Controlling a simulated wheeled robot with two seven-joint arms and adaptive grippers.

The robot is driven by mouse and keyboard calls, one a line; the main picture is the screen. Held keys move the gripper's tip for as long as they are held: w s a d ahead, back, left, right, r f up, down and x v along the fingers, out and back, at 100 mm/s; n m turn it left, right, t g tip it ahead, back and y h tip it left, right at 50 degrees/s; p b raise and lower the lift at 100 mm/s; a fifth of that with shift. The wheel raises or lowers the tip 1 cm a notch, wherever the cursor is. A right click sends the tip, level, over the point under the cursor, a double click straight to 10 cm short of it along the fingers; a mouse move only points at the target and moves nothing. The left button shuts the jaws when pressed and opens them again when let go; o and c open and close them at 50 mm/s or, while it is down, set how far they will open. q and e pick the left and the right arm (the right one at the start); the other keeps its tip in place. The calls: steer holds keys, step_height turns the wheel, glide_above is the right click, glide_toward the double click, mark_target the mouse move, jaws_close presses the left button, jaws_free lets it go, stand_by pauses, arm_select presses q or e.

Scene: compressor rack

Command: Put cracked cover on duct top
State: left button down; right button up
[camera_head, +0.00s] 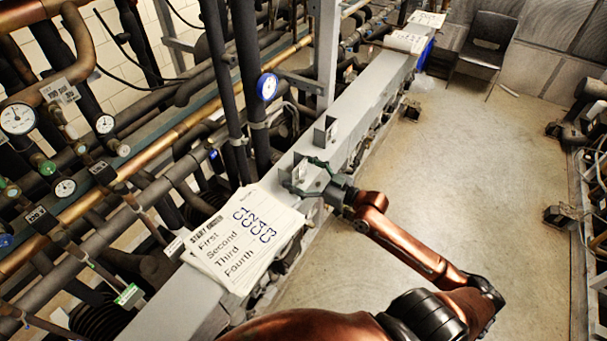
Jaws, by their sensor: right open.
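The duct (355,105) is a long grey beam running diagonally from the bottom left to the top right, with a flat top. My right gripper (306,176) is over the duct just beyond the papers, with its fingers open and spread around a small grey plate-like piece (313,178). I cannot tell whether the fingers touch this piece, or whether it is the cracked cover; no crack can be made out. A grey upright bracket (325,131) stands on the duct a little farther along. My left gripper is not in view.
A sheet stack (225,245) with printed and handwritten text lies on the near duct. More papers (405,41) lie at the far end. Pipes and gauges (267,87) crowd the left side.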

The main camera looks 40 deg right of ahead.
steer(key=v, duration=1.2)
steer(key=shift+f, duration=0.1)
